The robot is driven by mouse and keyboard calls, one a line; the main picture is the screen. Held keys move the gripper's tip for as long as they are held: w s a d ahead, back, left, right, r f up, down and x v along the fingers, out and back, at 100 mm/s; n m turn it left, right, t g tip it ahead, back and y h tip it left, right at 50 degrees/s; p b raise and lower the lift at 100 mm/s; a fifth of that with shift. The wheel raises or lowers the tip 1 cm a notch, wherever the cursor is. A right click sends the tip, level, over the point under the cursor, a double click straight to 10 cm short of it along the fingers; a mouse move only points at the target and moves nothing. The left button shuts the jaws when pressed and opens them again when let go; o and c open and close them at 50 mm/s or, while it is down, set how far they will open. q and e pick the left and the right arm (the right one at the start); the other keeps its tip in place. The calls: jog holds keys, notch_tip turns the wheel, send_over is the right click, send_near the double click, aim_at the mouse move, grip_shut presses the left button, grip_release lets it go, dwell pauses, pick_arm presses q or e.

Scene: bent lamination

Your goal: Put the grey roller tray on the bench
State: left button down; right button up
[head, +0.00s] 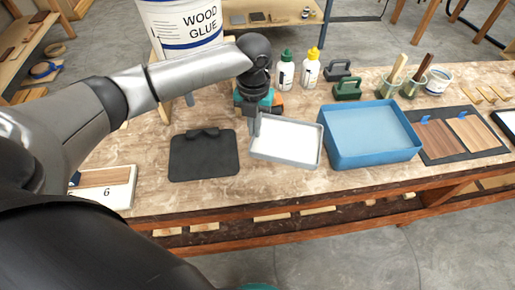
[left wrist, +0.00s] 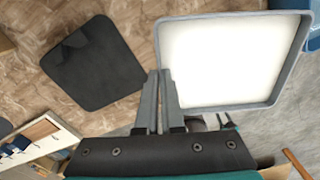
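The grey roller tray (head: 288,142), shallow with a white inside, is over the middle of the bench (head: 215,195), between a black mat and a blue tray. My left gripper (head: 254,130) is at its left rim. In the left wrist view, the two fingers of the gripper (left wrist: 161,75) are nearly together with the rim of the tray (left wrist: 235,104) between them. The tray looks large there and seems held a little above the bench top; its underside is hidden. My right gripper is in neither view.
The black mat (head: 204,160) lies left of the tray. The deep blue tray (head: 372,137) stands close on the right. Glue bottles (head: 310,68) and dark clamps (head: 347,88) stand behind. A board marked 6 (head: 107,192) lies at the left. A narrow front strip of bench is clear.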

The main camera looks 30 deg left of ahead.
pick_arm(q)
notch_tip(320, 180, down, 8)
jog(key=shift+f+b, duration=0.25)
jog(key=shift+b, duration=0.45)
jog(key=shift+f, duration=0.15)
jog(key=c, duration=1.1)
grip_release()
jog(key=shift+o, duration=0.2)
notch_tip(320, 180, up, 12)
jog(key=shift+r+p, duration=0.15)
jog(key=shift+p, duration=1)
